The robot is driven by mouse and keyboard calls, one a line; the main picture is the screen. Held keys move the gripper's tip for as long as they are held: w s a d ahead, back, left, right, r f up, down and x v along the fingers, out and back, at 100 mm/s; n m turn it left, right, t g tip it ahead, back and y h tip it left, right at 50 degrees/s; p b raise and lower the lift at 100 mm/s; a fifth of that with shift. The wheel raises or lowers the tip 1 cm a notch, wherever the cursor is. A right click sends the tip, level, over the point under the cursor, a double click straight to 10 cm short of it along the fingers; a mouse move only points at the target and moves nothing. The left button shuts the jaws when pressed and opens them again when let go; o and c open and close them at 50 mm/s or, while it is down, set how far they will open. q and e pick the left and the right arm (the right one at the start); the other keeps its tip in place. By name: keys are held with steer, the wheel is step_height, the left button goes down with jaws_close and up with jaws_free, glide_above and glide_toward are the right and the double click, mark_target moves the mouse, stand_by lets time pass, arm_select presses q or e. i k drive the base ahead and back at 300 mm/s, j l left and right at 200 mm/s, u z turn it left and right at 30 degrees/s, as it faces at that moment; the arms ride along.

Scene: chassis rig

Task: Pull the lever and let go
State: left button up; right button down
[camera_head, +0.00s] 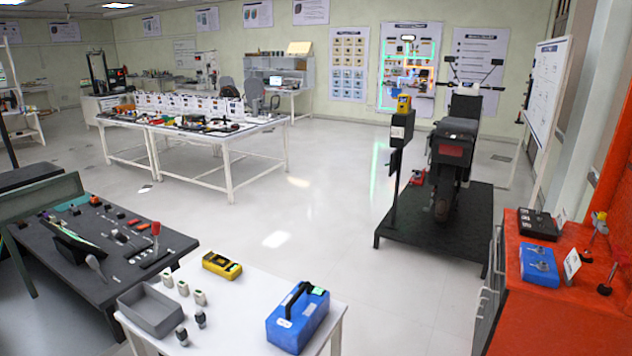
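A dark bench (60,262) with several knobs and switches stands at the lower left. A red-topped lever (155,230) stands upright near its right side. A grey lever with a rounded knob (95,263) leans near the bench's front. I cannot tell which of these is the task's lever. Nothing visible touches either one. Neither of my grippers is in view.
A white table (250,285) in front holds a grey tray (150,308), a yellow meter (221,265) and a blue case (297,318). A red cabinet (550,300) stands at right. A motorcycle (455,145) stands on a black platform. The middle floor is clear.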

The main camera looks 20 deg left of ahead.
mark_target(91, 259)
steer(key=j+u, duration=0.25)
steer(key=j, duration=0.6)
steer(key=j+u, duration=0.25)
steer(key=j, duration=0.6)
steer(key=i+j+u, duration=0.1)
steer(key=j+u, duration=0.2)
steer(key=j, duration=0.55)
steer(key=i+j+u, duration=0.15)
steer(key=j, duration=0.3)
steer(key=i+j+u, duration=0.15)
steer(key=i+j, duration=0.15)
steer(key=i+j+u, duration=0.15)
steer(key=j, duration=0.35)
steer(key=i, duration=0.1)
